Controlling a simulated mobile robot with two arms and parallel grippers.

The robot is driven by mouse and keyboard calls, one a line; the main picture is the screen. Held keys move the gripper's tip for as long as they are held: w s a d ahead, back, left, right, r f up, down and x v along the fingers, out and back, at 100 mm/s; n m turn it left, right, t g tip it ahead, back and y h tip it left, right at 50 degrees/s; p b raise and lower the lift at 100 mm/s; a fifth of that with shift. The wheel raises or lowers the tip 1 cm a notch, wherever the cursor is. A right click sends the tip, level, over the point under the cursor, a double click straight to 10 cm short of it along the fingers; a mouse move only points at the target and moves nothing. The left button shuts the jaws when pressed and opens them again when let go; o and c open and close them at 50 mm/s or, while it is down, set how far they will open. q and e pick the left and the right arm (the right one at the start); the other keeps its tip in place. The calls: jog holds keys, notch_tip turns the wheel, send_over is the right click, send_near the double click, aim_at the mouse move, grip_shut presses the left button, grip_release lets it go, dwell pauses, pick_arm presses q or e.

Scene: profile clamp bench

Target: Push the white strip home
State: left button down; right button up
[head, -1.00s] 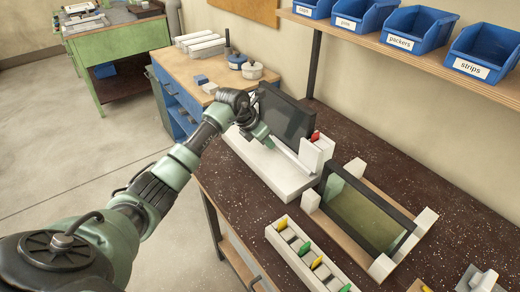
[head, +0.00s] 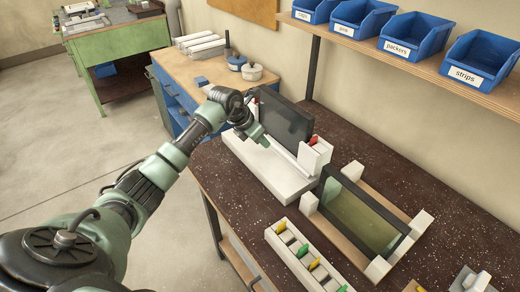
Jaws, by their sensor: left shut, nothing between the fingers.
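The clamp fixture (head: 268,178) is a long white block on the bench, with a dark upright panel (head: 284,122) along its back. A thin white strip (head: 283,151) appears to run along the panel's foot towards white end blocks (head: 313,156). A small red piece (head: 314,140) shows at those blocks. My left gripper (head: 262,140) is shut and empty, pointing down at the strip's far left end. I cannot tell whether it touches the strip, and it hides that end. My right gripper is out of view.
A dark glazed frame (head: 322,190) lies between white blocks just right of the fixture. A white rack (head: 278,237) with yellow and green pieces is in front. Blue bins, one labelled strips (head: 478,60), stand on the shelf above. Speckled bench top is free at the back right.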

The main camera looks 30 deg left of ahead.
pick_arm(q)
notch_tip(320, 180, up, 5)
jog(key=p, duration=0.3)
jog(key=shift+r, duration=0.2)
dwell(0.5)
